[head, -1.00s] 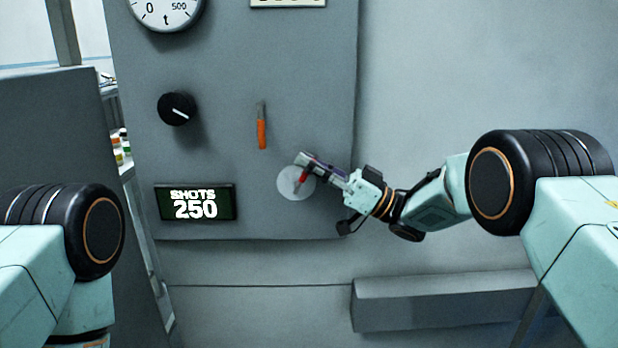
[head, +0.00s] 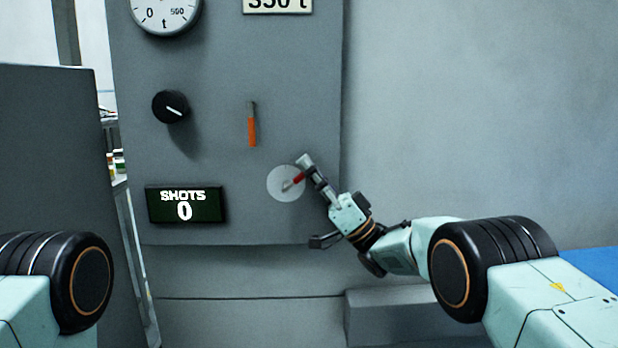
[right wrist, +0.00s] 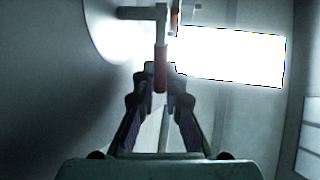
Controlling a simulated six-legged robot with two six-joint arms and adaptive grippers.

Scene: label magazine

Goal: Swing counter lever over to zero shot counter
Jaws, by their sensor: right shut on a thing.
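The counter lever (head: 298,179) has a grey stem and a red handle. It sits on a pale round disc (head: 283,190) on the grey panel and points right and slightly up. The shot counter (head: 185,204), left of it, reads "SHOTS 0". My right gripper (head: 307,170) is at the handle's outer end. In the right wrist view, its fingertips (right wrist: 160,75) close around the lower end of the red handle (right wrist: 161,68), shut on it. My left gripper is out of view.
An orange-handled lever (head: 252,128) hangs down above the disc. A black knob (head: 170,107) and a round gauge (head: 165,12) are at the left of the panel. A grey ledge (head: 395,318) juts out below. The wall to the right is clear.

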